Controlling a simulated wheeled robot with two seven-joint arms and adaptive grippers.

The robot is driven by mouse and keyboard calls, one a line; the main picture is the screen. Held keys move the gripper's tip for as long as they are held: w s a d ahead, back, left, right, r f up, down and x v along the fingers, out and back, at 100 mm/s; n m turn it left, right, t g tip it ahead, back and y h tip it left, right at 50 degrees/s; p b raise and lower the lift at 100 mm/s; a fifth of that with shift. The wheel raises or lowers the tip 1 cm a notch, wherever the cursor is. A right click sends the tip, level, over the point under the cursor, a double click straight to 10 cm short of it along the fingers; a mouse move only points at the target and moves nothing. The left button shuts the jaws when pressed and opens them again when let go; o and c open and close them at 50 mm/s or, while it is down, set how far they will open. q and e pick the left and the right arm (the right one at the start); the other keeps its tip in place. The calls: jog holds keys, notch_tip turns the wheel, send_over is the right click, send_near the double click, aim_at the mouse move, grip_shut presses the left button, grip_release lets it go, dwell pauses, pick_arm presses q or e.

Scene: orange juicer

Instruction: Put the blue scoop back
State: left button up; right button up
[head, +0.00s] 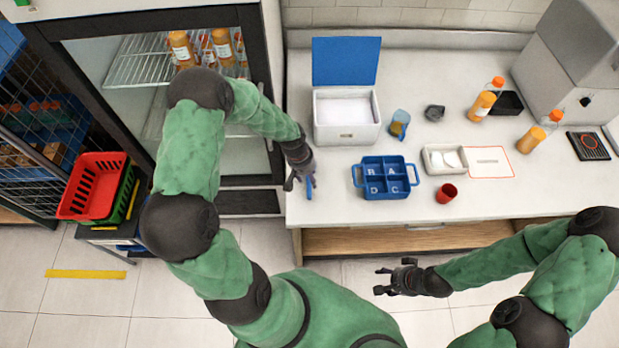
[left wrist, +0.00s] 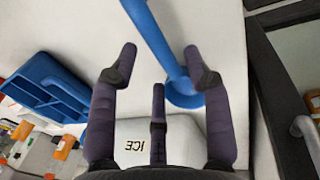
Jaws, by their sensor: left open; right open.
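The blue scoop (head: 309,184) shows as a thin blue strip beside my left gripper (head: 298,180), near the counter's left edge. In the left wrist view, its blue handle (left wrist: 163,42) passes between my left fingers (left wrist: 158,62), and its rounded end (left wrist: 185,97) lies partly behind the right finger. The left gripper is open; I cannot tell whether it touches the scoop. The white ice box (head: 346,131), with its blue lid (head: 345,61) raised, stands behind and right of the gripper. Its ICE label (left wrist: 134,146) shows in the left wrist view. My right gripper (head: 384,281) is open and empty before the counter.
A blue divided caddy (head: 386,192) stands right of my left gripper. A clear blue cup (head: 399,123), a red cup (head: 446,193), a white tray (head: 444,158) and orange bottles (head: 530,140) stand further right. A fridge (head: 258,90) with bottles is on the left.

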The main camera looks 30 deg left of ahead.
pick_arm(q)
jog(key=p+v, duration=0.1)
jog(key=v, duration=0.9)
dwell(0.9)
